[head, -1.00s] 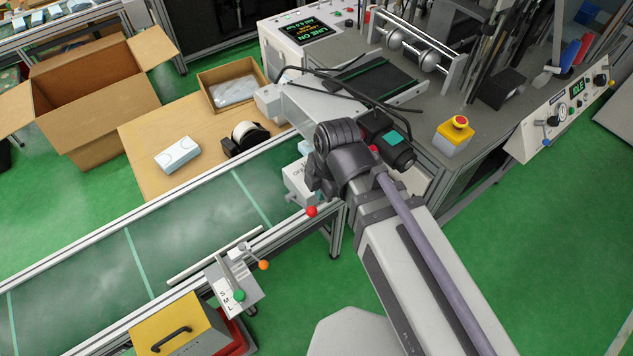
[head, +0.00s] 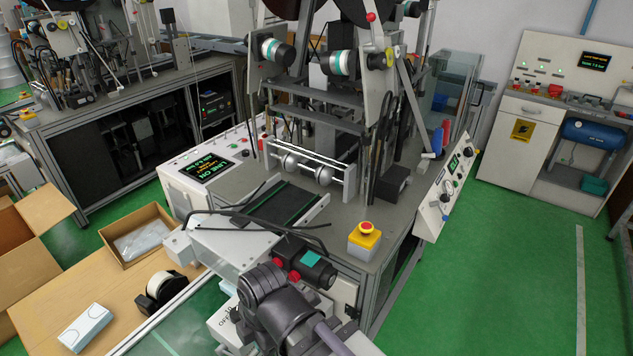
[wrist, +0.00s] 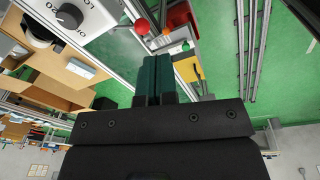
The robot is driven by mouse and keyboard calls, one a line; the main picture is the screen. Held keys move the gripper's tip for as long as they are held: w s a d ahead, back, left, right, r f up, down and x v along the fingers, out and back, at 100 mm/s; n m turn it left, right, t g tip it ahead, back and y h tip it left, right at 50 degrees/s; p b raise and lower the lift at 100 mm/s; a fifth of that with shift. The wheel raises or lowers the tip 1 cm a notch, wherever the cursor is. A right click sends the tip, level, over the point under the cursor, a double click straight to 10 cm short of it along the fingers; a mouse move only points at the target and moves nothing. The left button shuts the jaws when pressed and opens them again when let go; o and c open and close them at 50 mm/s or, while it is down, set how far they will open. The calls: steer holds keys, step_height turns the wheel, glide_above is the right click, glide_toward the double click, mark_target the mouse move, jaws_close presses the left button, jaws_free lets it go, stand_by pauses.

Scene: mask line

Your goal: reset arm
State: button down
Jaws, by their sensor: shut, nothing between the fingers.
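My gripper (wrist: 157,78) shows in the wrist view as two dark green fingers pressed together, with nothing between them. In the head view the grey joints of my arm are at the bottom centre, in front of the mask machine (head: 290,200); the fingers cannot be made out there. In the wrist view, a white panel with a black knob (wrist: 70,16) is at the upper left, and a red ball-ended lever (wrist: 142,27) is just above the fingertips. The fingers appear apart from both.
A yellow emergency-stop box (head: 364,240) stands at the machine's front right corner. A tape dispenser (head: 164,288), a white box (head: 86,327) and an open carton (head: 140,238) are on the brown table at left. Green floor (head: 480,270) is clear at right.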

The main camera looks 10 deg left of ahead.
steer(key=w+d+m, duration=0.4)
steer(key=d+m, duration=0.5)
steer(key=d, duration=0.1)
steer(key=w+d+m, duration=0.4)
steer(key=d+m, duration=0.4)
steer(key=d, duration=0.3)
steer(key=w+d+m+h, duration=0.1)
steer(key=w+d+m, duration=0.4)
steer(key=d+m, duration=0.4)
steer(key=shift+d+m, duration=0.3)
steer(key=shift+d, duration=0.45)
steer(key=shift+f, duration=0.1)
